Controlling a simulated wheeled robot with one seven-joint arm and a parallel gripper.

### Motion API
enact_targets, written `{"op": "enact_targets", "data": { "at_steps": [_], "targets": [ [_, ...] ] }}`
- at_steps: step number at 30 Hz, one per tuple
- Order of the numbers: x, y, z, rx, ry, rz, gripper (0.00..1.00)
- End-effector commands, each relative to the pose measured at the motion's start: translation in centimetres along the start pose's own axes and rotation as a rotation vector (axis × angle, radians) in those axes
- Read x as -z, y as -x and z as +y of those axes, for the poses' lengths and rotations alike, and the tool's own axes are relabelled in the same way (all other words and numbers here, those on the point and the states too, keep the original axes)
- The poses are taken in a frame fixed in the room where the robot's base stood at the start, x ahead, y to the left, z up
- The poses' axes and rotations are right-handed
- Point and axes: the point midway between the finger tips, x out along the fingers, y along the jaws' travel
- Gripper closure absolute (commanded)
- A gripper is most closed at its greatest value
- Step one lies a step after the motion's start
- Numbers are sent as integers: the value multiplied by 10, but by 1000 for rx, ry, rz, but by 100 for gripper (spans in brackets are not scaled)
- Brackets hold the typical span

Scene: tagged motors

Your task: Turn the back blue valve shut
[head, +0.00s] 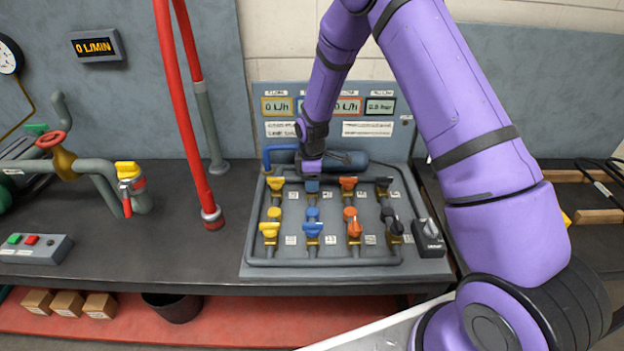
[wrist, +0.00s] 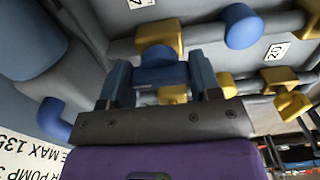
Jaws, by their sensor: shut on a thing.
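The back blue valve (head: 312,187) is in the back row of the panel, second from the left. My gripper (head: 311,178) is directly above it, pointing down, and hides much of it in the head view. In the wrist view, the blue handle (wrist: 158,72) sits between the two fingers of my gripper (wrist: 158,80), which are shut on it. Brass-coloured parts of the valve body (wrist: 160,33) show beyond it. The handle's exact angle to the pipe is hard to tell. The front blue valve (head: 312,228) stands nearer the panel's front edge.
Yellow (head: 275,184), orange (head: 348,184) and dark (head: 384,187) back valves flank the blue one closely. A blue-grey cylinder (head: 345,160) lies behind. Displays (head: 347,106) stand at the back. A black selector switch (head: 428,238) is at right; red pipes (head: 185,110) rise at left.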

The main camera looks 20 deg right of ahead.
Motion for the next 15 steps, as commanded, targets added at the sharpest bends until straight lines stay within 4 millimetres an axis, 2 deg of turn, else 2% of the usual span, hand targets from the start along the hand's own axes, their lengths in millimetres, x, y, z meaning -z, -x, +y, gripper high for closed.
{"op": "enact_targets", "data": {
  "at_steps": [8,15],
  "targets": [
    [0,0,0,0,-138,-1,66],
    [0,0,0,-1,-352,-1,66]
  ]
}}
